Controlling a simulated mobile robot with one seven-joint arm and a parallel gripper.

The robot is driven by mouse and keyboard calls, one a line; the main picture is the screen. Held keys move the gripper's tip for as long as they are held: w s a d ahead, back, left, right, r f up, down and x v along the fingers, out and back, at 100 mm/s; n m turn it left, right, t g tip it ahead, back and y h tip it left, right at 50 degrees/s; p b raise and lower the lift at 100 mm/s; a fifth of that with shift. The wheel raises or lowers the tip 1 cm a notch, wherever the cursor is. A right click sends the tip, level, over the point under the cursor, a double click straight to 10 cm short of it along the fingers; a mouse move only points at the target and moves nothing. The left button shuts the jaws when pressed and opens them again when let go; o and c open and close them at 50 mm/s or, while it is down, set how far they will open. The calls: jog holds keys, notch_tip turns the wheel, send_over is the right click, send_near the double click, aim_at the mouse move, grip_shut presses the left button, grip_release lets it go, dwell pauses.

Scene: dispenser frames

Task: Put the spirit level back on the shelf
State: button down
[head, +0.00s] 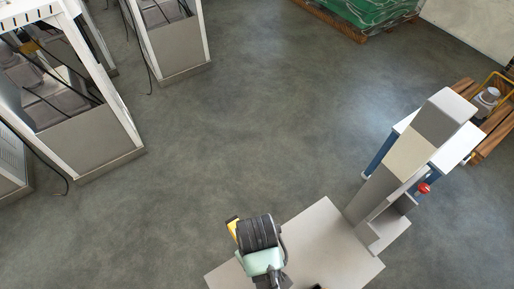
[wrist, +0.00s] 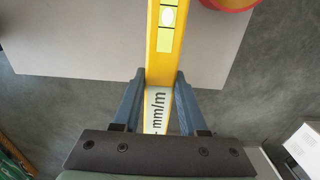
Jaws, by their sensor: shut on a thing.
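The spirit level (wrist: 166,45) is a yellow bar with a pale green bubble vial and a silver face marked "mm/m". In the wrist view it runs from the top edge down between the fingers. My gripper (wrist: 160,78) is shut on it, with one blue finger on each side. The level's lower part is hidden behind the dark gripper body. In the head view my wrist is at the bottom centre and hides the fingers. A small yellow piece (head: 233,228) shows beside the wrist, probably part of the level. I cannot make out the shelf in either view.
White-framed machines (head: 92,140) with loose black cables stand at the left. A white table (head: 455,146) with blue legs and a wooden pallet (head: 495,135) are at the right. A green-wrapped load (head: 370,8) is at the back. The middle floor is clear.

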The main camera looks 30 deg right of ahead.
jog(key=shift+f, duration=2.2)
jog(key=shift+c, duration=2.2)
grip_release()
jog(key=shift+f, duration=0.15)
